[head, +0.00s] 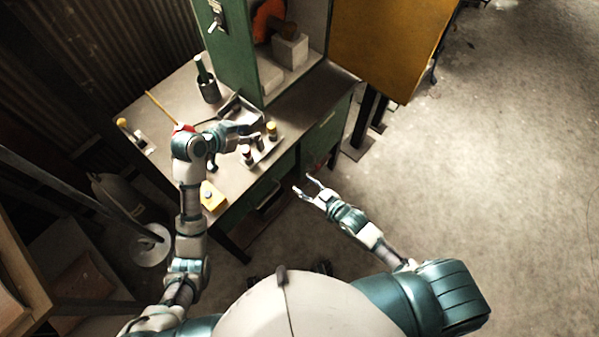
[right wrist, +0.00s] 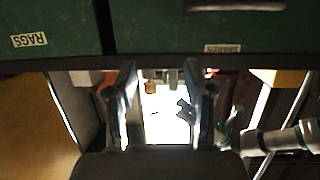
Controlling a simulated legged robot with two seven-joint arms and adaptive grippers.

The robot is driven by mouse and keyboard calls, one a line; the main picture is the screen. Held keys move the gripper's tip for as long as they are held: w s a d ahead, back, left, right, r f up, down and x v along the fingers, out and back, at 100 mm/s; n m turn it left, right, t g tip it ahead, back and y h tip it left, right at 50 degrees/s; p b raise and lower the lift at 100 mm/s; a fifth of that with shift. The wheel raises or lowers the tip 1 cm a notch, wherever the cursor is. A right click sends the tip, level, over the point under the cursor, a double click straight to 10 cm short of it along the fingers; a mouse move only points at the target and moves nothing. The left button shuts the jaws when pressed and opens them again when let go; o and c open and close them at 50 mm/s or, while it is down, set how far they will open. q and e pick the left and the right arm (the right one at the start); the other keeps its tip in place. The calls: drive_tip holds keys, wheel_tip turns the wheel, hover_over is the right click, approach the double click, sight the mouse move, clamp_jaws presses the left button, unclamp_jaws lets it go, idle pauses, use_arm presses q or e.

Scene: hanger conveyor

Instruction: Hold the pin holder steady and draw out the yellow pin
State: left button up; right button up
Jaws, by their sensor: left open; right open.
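The pin holder (head: 262,152) is a small pale block near the front edge of the bench in the head view. The yellow pin (head: 271,128) stands upright at its far right end. A red-and-white pin (head: 246,153) stands at its near left end. My left gripper (head: 253,133) is open above and just left of the holder, with its fingers pointing right; whether it touches is unclear. My right gripper (head: 308,186) is open and empty, off the bench's front side, right of and nearer than the holder. Its fingers also show in the right wrist view (right wrist: 158,95).
The bench (head: 180,92) also carries a dark bottle in a cup (head: 207,84), a dark tray (head: 240,106) and a yellow block (head: 213,197). A green cabinet (head: 228,50) rises behind. Labelled green drawers (right wrist: 60,25) fill the wrist view's top. Open floor lies right.

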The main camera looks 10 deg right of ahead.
sight(262, 145)
wheel_tip(262, 145, up, 8)
drive_tip(key=w+a+f+n+t+y, duration=0.1)
drive_tip(key=a+t+y, duration=0.1)
drive_tip(key=y, duration=0.1)
drive_tip(key=x, duration=1.7)
drive_tip(key=shift+d, duration=0.1)
